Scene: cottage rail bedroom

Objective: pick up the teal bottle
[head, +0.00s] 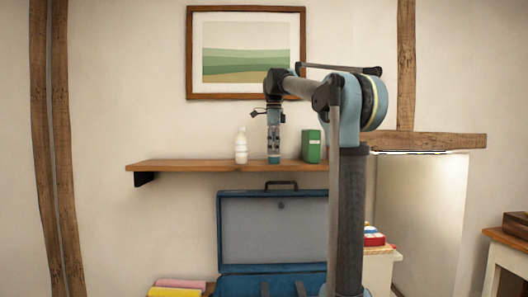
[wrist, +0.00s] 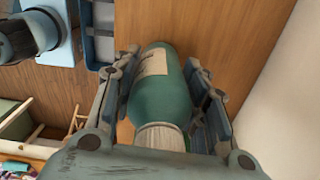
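The teal bottle (wrist: 160,100), with a pale label and a whitish cap, stands upright on the wooden wall shelf (head: 190,164). In the head view only its lower part (head: 273,159) shows under my gripper (head: 273,150). My gripper points straight down from above the bottle. In the wrist view the two fingers of my gripper (wrist: 160,65) straddle the bottle, one on each side. Narrow gaps seem to show between the fingers and the bottle, so the gripper looks open around it. The cap is near the palm and partly hidden by it.
A framed picture (head: 246,50) hangs on the wall above. An open blue suitcase (head: 272,230) is below the shelf.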

